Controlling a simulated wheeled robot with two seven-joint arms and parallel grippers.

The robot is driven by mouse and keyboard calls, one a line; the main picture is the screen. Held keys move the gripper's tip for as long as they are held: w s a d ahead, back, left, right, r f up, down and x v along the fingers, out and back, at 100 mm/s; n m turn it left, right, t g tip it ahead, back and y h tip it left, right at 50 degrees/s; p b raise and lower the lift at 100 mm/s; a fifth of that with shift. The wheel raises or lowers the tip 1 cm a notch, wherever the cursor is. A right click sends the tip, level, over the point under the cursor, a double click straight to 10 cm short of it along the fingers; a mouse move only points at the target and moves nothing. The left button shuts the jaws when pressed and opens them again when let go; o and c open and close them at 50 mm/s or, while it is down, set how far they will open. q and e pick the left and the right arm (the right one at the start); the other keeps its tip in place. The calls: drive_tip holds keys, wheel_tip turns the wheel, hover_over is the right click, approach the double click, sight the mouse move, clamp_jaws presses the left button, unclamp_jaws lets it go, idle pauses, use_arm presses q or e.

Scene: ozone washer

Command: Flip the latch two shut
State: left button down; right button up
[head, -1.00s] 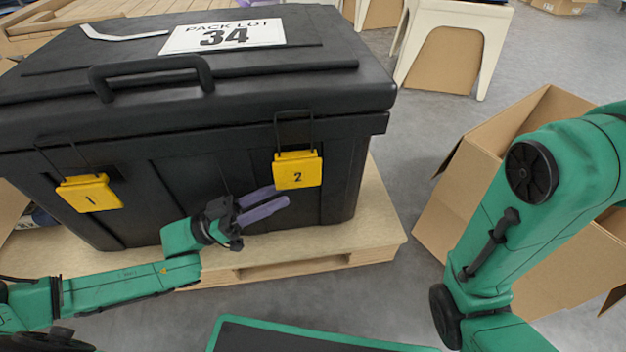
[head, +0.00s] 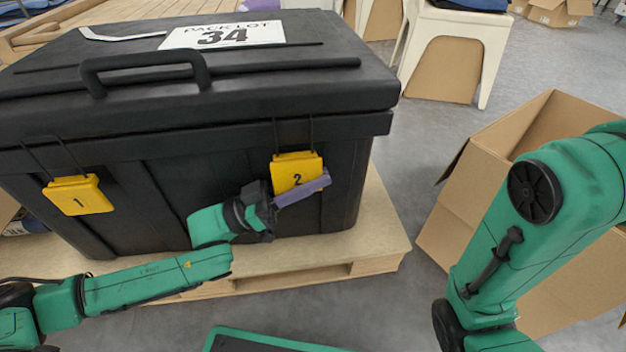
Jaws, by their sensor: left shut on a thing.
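Latch two (head: 295,168) is a yellow plate marked 2 on the front of the black box (head: 150,120), at its right side, with a dark wire loop above it reaching up to the lid's edge. My left gripper (head: 304,190) is at the plate, its purple fingers across the lower part and shut on it. The fingers hide the plate's lower edge. Latch one (head: 78,195), a yellow plate marked 1, is at the left of the front. My right arm is at the right edge, but its gripper is out of view.
The box's lid is down, with a handle (head: 145,68) on its front. The box stands on a wooden pallet (head: 385,235). An open cardboard box (head: 490,150) stands at the right, partly behind my right arm. Grey floor lies between them.

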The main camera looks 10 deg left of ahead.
use_arm(q)
drive_tip(key=shift+w+a+f+m+g, duration=0.15)
drive_tip(key=shift+m+g, duration=0.25)
drive_tip(key=shift+m, duration=0.4)
drive_tip(key=c, duration=0.9)
unclamp_jaws()
drive_tip(key=shift+a, duration=0.25)
drive_tip(key=p+v, duration=0.1)
drive_tip(key=v, duration=0.3)
drive_tip(key=p+v, duration=0.2)
drive_tip(key=v, duration=0.3)
drive_tip(key=p+v, duration=0.2)
drive_tip(key=v, duration=0.3)
drive_tip(key=shift+d+f, duration=0.1)
drive_tip(key=shift+f, duration=0.2)
